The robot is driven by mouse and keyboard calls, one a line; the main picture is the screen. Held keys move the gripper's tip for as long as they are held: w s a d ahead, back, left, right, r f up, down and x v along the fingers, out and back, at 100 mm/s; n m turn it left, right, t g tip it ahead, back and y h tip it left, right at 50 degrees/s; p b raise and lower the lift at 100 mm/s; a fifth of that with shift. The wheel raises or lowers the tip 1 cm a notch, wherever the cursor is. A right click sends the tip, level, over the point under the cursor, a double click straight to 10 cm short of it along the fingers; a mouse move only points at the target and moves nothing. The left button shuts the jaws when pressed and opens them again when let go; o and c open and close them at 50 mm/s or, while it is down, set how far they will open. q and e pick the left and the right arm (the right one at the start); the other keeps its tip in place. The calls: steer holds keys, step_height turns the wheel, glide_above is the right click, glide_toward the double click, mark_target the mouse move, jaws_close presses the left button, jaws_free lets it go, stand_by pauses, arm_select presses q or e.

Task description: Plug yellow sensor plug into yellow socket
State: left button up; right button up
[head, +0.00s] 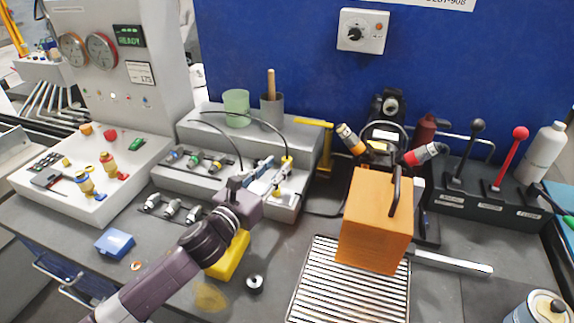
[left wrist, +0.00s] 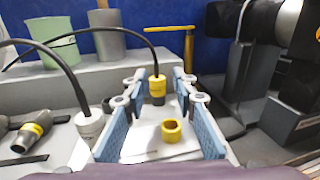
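The yellow sensor plug (left wrist: 157,88), a dark plug with a yellow band, stands roughly upright with a black cable arching from its top. It also shows in the head view (head: 287,164). The yellow socket (left wrist: 171,131) is a short open ring on the pale block, nearer the wrist camera than the plug. It shows in the head view (head: 277,192) beside the gripper. My left gripper (head: 270,176) is open, its blue-padded fingers (left wrist: 160,82) on either side of the plug with small visible gaps. Whether the plug's lower end rests on anything is unclear. My right gripper is not in view.
Another cabled plug (left wrist: 90,124) stands left of the fingers. Loose connectors (head: 194,158) lie on the grey block. A yellow T-handle (head: 326,150) stands behind.

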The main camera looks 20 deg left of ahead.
mark_target(287, 160)
arm_select(q)
steer(key=x, duration=0.1)
steer(key=p+x, duration=0.1)
steer(key=x, duration=0.3)
steer(key=shift+w+a, duration=0.1)
steer(key=shift+a, duration=0.2)
steer(key=shift+w+d+f, duration=0.1)
steer(key=shift+w+d, duration=0.05)
steer(key=shift+w, duration=0.3)
jaws_close()
